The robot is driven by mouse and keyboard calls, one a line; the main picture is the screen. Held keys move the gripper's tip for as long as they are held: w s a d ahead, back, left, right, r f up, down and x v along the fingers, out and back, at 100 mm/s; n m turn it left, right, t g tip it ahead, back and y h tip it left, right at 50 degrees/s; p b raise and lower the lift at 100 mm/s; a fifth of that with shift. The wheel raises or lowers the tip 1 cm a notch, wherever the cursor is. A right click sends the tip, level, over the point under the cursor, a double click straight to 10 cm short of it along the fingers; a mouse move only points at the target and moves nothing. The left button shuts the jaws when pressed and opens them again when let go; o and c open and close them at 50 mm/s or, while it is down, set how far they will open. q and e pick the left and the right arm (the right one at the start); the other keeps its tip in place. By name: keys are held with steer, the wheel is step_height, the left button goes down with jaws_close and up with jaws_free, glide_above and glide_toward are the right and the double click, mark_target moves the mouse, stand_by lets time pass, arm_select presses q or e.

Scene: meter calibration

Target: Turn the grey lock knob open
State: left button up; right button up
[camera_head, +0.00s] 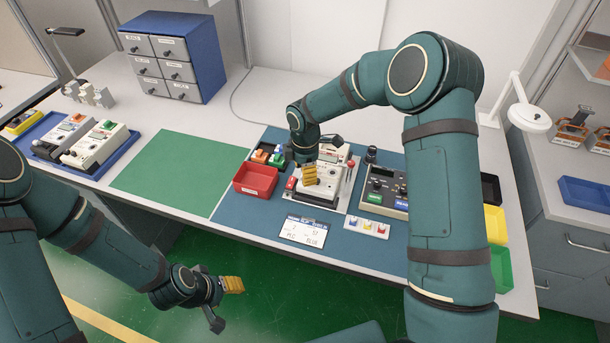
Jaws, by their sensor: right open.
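A cream-coloured meter unit (322,197) stands on the blue mat (240,213) in the middle of the table, with a red part at its left and a red-tipped post at its right. My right gripper (320,161) is over this unit, open, with one yellow fingertip pad in front of the unit's upper part. The grey lock knob cannot be made out; the gripper and arm cover part of the unit. Whether the gripper touches the unit is unclear. My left gripper (226,301) is open and empty, low in front of the table, over the green floor.
A red bin (256,180) stands left of the unit, and a control box (382,190) right of it. A label card (304,231) and a small tray of coloured pieces (368,227) lie in front. The green mat (172,172) is clear. Blue drawers (174,55) stand behind.

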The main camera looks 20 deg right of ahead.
step_height(320, 180, up, 10)
stand_by(0.3)
arm_select(q)
steer(key=shift+r, duration=0.1)
arm_select(e)
steer(key=shift+s+f, duration=0.1)
